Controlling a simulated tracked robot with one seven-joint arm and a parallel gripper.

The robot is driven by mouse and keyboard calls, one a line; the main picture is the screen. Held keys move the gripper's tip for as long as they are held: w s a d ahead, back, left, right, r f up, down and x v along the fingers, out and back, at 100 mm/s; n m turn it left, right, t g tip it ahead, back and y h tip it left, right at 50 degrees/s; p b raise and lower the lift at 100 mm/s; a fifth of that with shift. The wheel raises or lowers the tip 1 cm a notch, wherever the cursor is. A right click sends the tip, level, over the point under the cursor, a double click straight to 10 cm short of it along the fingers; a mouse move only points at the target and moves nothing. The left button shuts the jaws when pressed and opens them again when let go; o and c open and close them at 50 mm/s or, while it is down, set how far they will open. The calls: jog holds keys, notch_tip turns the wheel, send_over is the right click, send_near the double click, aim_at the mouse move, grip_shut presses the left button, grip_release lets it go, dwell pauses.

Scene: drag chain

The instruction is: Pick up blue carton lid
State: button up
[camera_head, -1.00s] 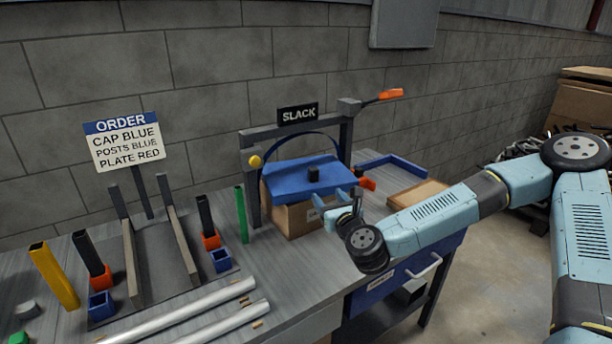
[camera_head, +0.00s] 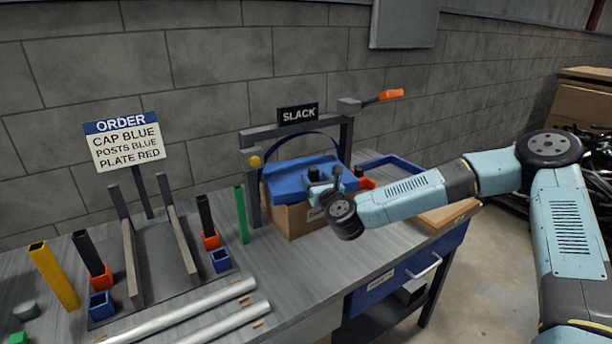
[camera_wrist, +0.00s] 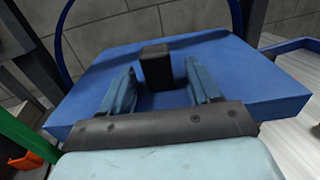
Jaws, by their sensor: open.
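The blue carton lid (camera_head: 283,182) sits on top of a brown carton (camera_head: 291,218) under the grey frame with the SLACK sign. A small black block-shaped knob (camera_wrist: 155,67) stands up from the middle of the lid. In the wrist view the lid (camera_wrist: 255,85) fills most of the picture. My gripper (camera_head: 322,177) is over the lid's right front part. In the wrist view my gripper (camera_wrist: 160,90) is open, with one finger on each side of the near part of the knob. I cannot tell whether the fingers touch it.
The grey frame (camera_head: 345,140) with an orange handle (camera_head: 390,95) stands around the carton. A blue band arches over the lid. A blue open frame (camera_head: 400,165) and a wooden tray (camera_head: 447,213) lie to the right. A green post (camera_head: 242,215) stands left of the carton.

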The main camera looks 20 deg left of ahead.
jog(key=shift+x, duration=1.3)
jog(key=c, duration=1.1)
